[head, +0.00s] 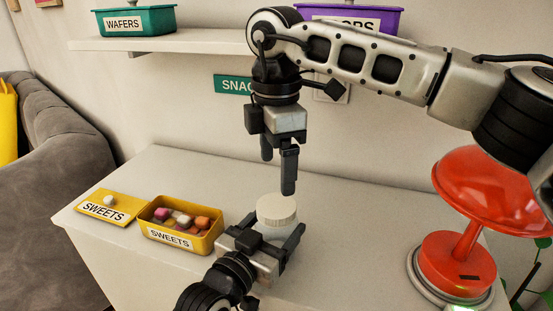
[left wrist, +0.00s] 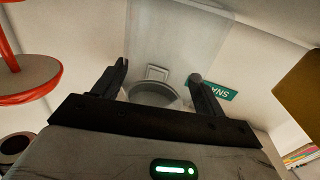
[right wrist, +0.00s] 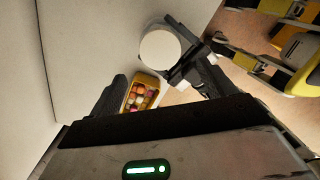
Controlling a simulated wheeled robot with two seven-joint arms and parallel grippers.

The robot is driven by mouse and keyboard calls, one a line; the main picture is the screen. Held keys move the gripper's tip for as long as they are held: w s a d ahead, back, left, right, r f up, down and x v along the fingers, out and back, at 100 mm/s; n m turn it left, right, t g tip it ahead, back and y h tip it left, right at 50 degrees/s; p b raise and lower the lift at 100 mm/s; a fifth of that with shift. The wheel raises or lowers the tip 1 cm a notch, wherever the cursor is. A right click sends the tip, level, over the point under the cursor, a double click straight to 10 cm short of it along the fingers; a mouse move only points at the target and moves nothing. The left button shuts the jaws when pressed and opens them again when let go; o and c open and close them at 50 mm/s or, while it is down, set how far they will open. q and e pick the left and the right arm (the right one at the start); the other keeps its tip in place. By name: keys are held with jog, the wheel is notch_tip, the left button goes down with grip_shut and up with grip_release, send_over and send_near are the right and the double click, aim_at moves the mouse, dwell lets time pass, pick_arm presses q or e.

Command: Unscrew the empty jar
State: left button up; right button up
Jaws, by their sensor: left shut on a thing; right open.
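The jar has a white ribbed lid (head: 277,209), and its pale body is mostly hidden in the head view. The jar stands upright on the white counter. My left gripper (head: 273,230) is shut on the jar body from the front, below the lid. In the left wrist view the clear jar body (left wrist: 154,94) sits between the fingers, and I see nothing inside it. My right gripper (head: 278,172) points down, open and empty, above the lid and apart from it. The round lid top shows in the right wrist view (right wrist: 160,50).
A yellow sweets box (head: 205,243) with several sweets stands left of the jar. Its labelled yellow lid (head: 98,210) lies further left with a white sweet on it. A red lamp (head: 460,262) stands at the right. A shelf (head: 180,44) with labelled bins is above.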

aim_at(276, 205)
jog(key=m, duration=0.2)
jog(key=shift+f+m, duration=0.15)
jog(key=shift+m, duration=0.25)
jog(key=shift+f, duration=3.9)
